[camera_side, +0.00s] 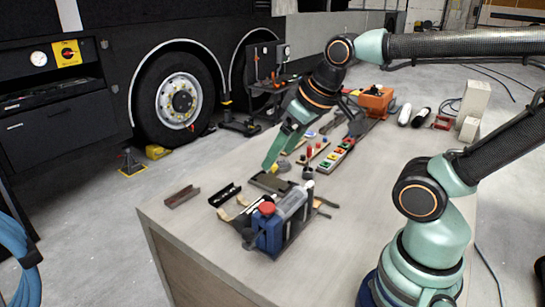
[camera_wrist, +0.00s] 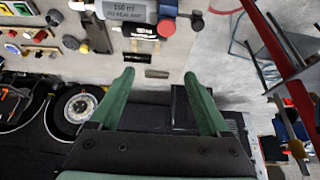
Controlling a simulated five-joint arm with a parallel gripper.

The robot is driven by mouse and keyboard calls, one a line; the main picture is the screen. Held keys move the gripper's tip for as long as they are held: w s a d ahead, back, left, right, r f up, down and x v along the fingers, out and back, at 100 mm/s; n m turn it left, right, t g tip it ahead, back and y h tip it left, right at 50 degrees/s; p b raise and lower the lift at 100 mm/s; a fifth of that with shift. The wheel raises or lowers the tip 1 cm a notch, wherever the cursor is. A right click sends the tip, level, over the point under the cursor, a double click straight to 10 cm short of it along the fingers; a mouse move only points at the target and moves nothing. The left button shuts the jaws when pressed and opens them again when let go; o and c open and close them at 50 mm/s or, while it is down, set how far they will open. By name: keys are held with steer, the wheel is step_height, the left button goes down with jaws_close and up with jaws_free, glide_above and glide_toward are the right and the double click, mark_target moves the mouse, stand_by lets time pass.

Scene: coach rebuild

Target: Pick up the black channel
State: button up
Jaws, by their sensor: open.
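A short black channel (camera_side: 225,195) lies on the table near its far left edge. In the wrist view it shows as a small dark bar (camera_wrist: 137,57), just above and left of the space between the fingertips. My gripper (camera_side: 270,166) points down in the side view, to the right of the channel and apart from it. In the wrist view my gripper (camera_wrist: 158,74) has its two green fingers spread wide, with nothing held between them. Its exact height over the table is hard to tell.
A brown channel (camera_side: 182,196) lies left of the black one. A blue bottle with a red cap (camera_side: 268,228) stands in front. A dark flat piece (camera_side: 270,183) lies under the gripper. Several coloured parts line the table (camera_side: 190,230) farther right. A truck wheel (camera_side: 181,100) stands beyond.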

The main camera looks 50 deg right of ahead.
steer(key=w+d+r+n+g, duration=0.25)
steer(key=w+n, duration=0.25)
steer(key=w, duration=0.3)
steer(key=n+g, duration=0.3)
steer(key=n, duration=1)
glide_above(225, 195)
step_height(225, 195, down, 22)
steer(key=shift+s+f, duration=0.15)
steer(key=shift+f, duration=2.55)
jaws_close()
